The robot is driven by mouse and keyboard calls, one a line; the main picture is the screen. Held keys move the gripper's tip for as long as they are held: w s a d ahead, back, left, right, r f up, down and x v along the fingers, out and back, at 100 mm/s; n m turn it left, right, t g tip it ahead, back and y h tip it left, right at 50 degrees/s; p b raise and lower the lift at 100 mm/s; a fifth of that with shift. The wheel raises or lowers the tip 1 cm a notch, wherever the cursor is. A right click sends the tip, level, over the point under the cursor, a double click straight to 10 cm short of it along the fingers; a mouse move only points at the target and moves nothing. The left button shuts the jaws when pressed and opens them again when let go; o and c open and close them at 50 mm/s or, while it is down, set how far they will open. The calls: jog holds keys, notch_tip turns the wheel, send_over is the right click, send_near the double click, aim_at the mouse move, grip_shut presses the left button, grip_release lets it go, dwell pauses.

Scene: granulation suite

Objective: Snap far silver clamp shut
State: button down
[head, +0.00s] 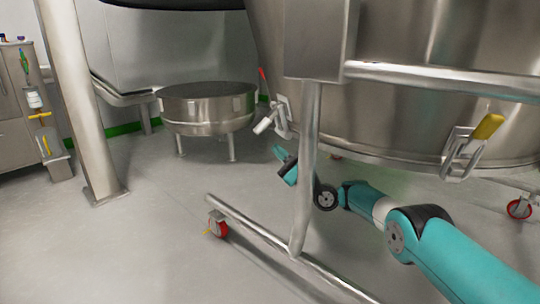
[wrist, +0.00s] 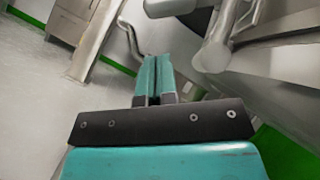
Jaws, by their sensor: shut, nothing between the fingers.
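The far silver clamp (head: 274,117) hangs on the lower side of the big steel vessel (head: 410,110), left of the upright post. Its pale handle sticks out down and to the left, away from the vessel wall. My gripper (head: 280,153) is just below the clamp in the head view, with a gap between them; the post hides part of my arm behind it. In the wrist view my teal fingers (wrist: 156,60) are together and empty. A pale round-ended bar (wrist: 213,52) lies right of the fingertips there; I cannot tell whether it is the clamp handle.
The steel post (head: 308,170) and its floor rail (head: 270,240) with a red caster (head: 217,226) stand beside my arm. A round steel tub (head: 207,108) stands behind. Open floor lies left.

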aim_at(261, 133)
jog(key=shift+s+a+r+b, duration=0.15)
jog(key=shift+s+a+r, duration=0.1)
jog(key=shift+a+r, duration=0.5)
jog(key=shift+s+a+r+b, duration=0.2)
jog(key=shift+a+r, duration=0.3)
jog(key=shift+r, duration=0.4)
jog(key=shift+s, duration=0.1)
jog(key=shift+s+a+r+m+t+p, duration=0.1)
jog(key=shift+a+r+m+t+p, duration=0.1)
jog(key=shift+m+t+p, duration=0.25)
